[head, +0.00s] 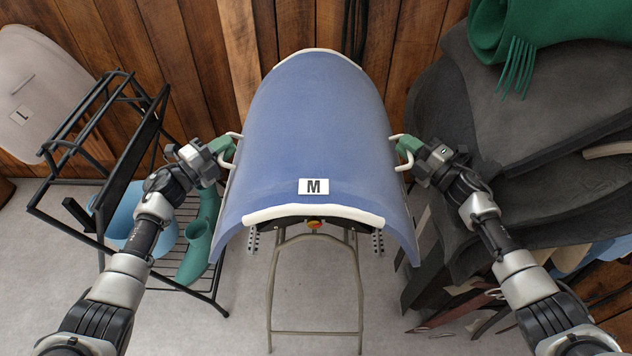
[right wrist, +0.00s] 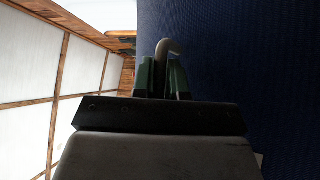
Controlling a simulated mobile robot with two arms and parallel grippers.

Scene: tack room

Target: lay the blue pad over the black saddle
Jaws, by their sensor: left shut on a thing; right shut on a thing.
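The blue pad (head: 315,120), with a white edge and an "M" label, is arched lengthwise between my arms over a metal stand (head: 315,285). My left gripper (head: 228,150) is shut on the pale loop at the pad's left side. My right gripper (head: 404,150) is shut on the matching right loop; the right wrist view shows its green fingers (right wrist: 163,78) around a pale hook (right wrist: 170,46) beside the pad's blue cloth (right wrist: 240,70). A dark form (head: 290,224) shows under the pad's near edge, mostly hidden; I cannot tell whether they touch.
A large dark saddle-like shape (head: 530,110) and a green fringed cloth (head: 550,20) fill the right. A plank wall (head: 150,60) closes the back.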

